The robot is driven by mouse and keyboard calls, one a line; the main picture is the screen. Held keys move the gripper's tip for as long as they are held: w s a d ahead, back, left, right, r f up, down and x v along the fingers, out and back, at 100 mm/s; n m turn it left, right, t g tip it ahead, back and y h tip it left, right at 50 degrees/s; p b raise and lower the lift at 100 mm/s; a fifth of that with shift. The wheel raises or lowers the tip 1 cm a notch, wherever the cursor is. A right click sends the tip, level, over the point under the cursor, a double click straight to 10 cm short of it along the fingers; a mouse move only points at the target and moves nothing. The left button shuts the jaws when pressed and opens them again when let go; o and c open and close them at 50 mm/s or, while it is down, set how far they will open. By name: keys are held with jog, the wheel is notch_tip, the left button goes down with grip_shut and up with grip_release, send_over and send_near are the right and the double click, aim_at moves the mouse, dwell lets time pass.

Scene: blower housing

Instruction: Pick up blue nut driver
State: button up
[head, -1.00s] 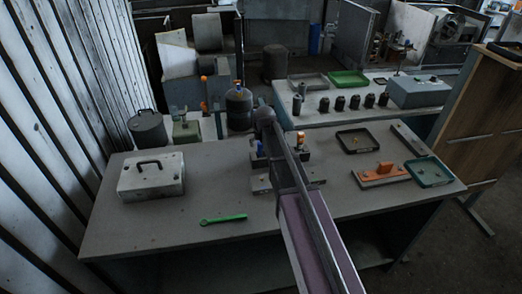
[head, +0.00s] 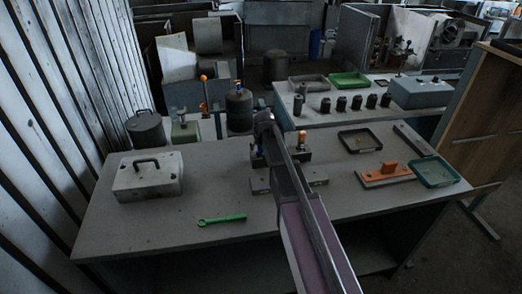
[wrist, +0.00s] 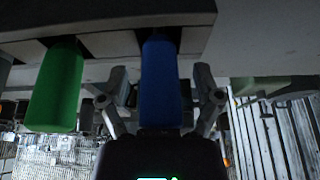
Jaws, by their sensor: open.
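The blue nut driver (wrist: 160,82) shows its blue handle in the middle of the wrist view, projecting from a dark rack (wrist: 110,25). My gripper (wrist: 161,88) is open, with one finger on each side of the blue handle and a gap showing at both sides. A green-handled driver (wrist: 56,88) projects from the same rack, left of my gripper. In the head view my arm covers the gripper and much of the rack (head: 318,156). An orange handle (head: 302,138) shows right of the arm there.
A green wrench (head: 222,219) and a grey case (head: 148,176) are on the workbench (head: 150,226). To the right are an orange-handled tool (head: 385,174), a green-rimmed tray (head: 434,171) and a black tray (head: 360,141). The front of the bench is mostly bare.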

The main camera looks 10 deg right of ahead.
dwell(0.3)
grip_shut()
jog(key=shift+r, duration=0.15)
dwell(0.3)
notch_tip(320, 180, up, 10)
jog(key=p, duration=1)
dwell(0.5)
